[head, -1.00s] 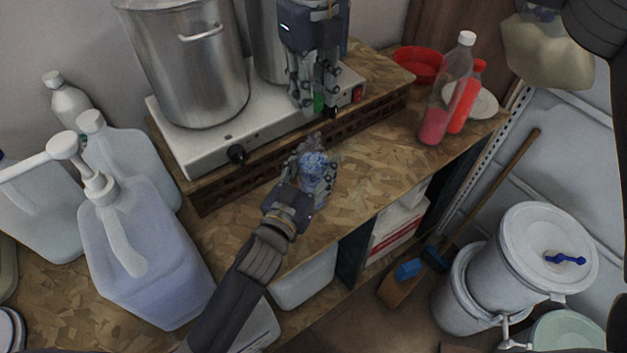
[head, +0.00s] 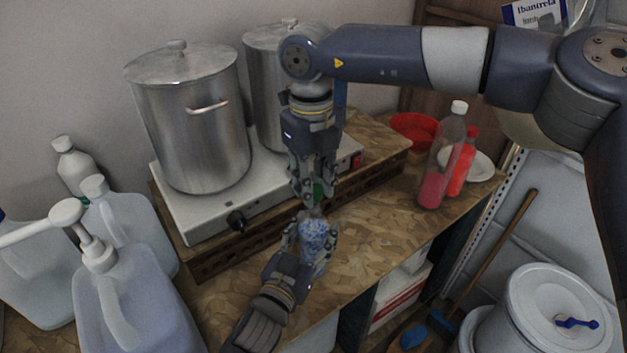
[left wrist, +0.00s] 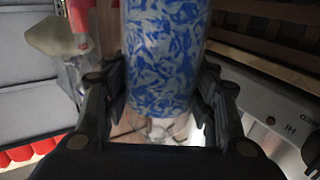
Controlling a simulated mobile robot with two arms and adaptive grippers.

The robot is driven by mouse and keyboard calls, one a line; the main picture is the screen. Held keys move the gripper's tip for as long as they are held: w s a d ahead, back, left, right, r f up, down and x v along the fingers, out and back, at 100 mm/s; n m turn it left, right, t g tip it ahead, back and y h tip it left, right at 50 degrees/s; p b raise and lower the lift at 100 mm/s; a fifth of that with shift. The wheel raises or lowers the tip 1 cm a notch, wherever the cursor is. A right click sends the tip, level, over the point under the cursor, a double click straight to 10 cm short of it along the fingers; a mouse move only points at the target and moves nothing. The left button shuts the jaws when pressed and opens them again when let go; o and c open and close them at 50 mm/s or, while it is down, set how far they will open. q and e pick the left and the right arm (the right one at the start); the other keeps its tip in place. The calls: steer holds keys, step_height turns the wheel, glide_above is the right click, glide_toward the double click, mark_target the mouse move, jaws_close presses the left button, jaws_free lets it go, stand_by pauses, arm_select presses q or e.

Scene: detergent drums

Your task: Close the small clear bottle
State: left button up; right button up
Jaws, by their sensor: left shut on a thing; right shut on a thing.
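The small clear bottle (head: 314,232) has a blue and white pattern around it and stands upright near the middle of the wooden bench. My left gripper (head: 308,242) is shut around its body. The patterned side fills the middle of the left wrist view (left wrist: 165,55), between the two fingers. My right gripper (head: 314,192) points down just above the bottle and is shut on a small green cap (head: 318,190), mostly hidden by the fingers. The bottle's mouth is hidden, and I cannot tell whether the cap touches it.
A hot plate (head: 200,220) with two steel pots stands behind on a wooden base. Large jugs (head: 130,310) crowd the left. A pink-filled bottle (head: 436,185), a red bottle (head: 463,165) and a red bowl (head: 412,130) stand at the right. The bench between is clear.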

steer(key=shift+f, duration=0.1)
steer(key=shift+f, duration=0.8)
steer(key=shift+f, duration=0.55)
